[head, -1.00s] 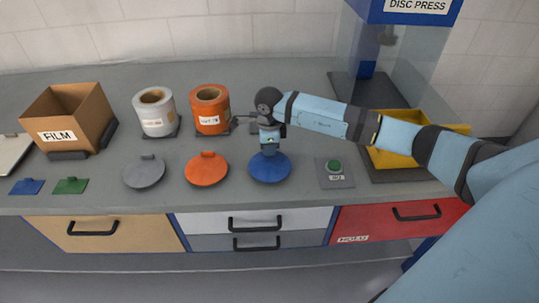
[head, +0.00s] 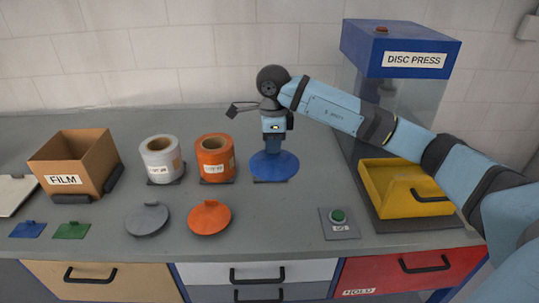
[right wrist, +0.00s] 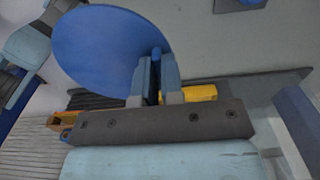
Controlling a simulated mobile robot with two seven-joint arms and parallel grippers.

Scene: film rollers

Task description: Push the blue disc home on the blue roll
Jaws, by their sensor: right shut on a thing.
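The blue disc (head: 275,167) hangs under my right gripper (head: 273,146) in the head view, in the back row right of the orange roll. My right gripper is shut on the disc's knob; the right wrist view shows the knob between the fingers (right wrist: 156,88) and the broad blue disc face (right wrist: 105,48). Part of a dark pad shows at the disc's front edge; whether they touch I cannot tell. I cannot make out a blue roll for sure; my right arm covers part of the disc press (head: 400,50). My left gripper is not in view.
White (head: 160,160) and orange (head: 215,158) rolls stand at the back. A grey disc (head: 147,218) and orange disc (head: 210,217) lie in front. A yellow tray (head: 375,205) sits at the press. A green button (head: 338,216) and FILM box (head: 72,165) flank the bench.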

